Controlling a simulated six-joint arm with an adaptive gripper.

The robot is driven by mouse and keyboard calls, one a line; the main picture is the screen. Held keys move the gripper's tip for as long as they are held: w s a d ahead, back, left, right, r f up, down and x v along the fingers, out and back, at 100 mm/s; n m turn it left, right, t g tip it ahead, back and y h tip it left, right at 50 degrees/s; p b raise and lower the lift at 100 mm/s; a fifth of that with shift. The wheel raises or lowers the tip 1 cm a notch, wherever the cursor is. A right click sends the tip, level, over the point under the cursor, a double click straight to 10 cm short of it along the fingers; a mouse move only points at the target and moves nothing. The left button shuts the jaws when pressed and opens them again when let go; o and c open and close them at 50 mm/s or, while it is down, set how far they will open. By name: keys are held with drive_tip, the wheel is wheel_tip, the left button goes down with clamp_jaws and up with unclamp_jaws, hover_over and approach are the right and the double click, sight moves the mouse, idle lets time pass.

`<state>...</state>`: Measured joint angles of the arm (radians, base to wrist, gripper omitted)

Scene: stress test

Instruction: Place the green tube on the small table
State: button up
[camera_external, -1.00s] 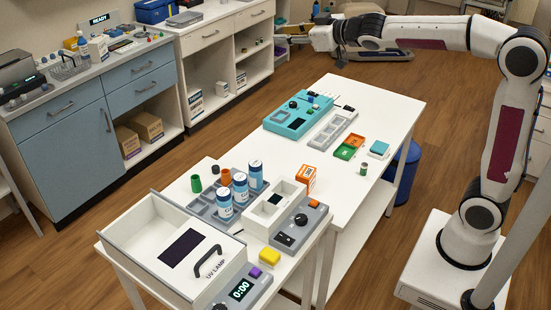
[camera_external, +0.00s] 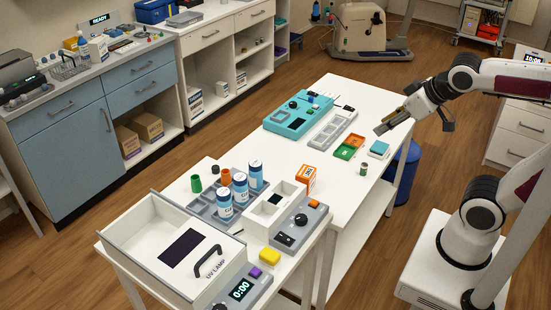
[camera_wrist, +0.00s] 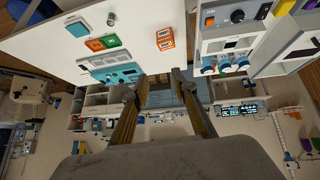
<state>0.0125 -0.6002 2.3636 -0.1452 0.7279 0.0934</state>
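A green tube (camera_external: 196,184) stands at the back left of the grey rack on the near, smaller white table (camera_external: 208,165), beside an orange tube (camera_external: 226,177). A small vial with a green body (camera_external: 363,169) stands on the longer white table (camera_external: 350,200). My gripper (camera_external: 384,127) is above the right side of that longer table, away from the green tube. In the wrist view my gripper (camera_wrist: 160,77) has its two fingers apart with nothing between them. I cannot make out the green tube in the wrist view.
Blue-white bottles (camera_external: 240,188) stand in the rack. An open-topped white box (camera_external: 275,203), an orange box (camera_external: 306,177) and a UV lamp case (camera_external: 190,245) crowd the nearby area.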

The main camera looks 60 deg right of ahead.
drive_tip(key=s+a+f+g+y, duration=0.1)
drive_tip(key=s+a+f, duration=0.2)
drive_tip(key=s+f, duration=0.2)
drive_tip(key=s, duration=0.3)
drive_tip(key=shift+s+f+g, duration=0.15)
drive_tip(key=shift+s+g, duration=0.1)
drive_tip(key=shift+g, duration=0.15)
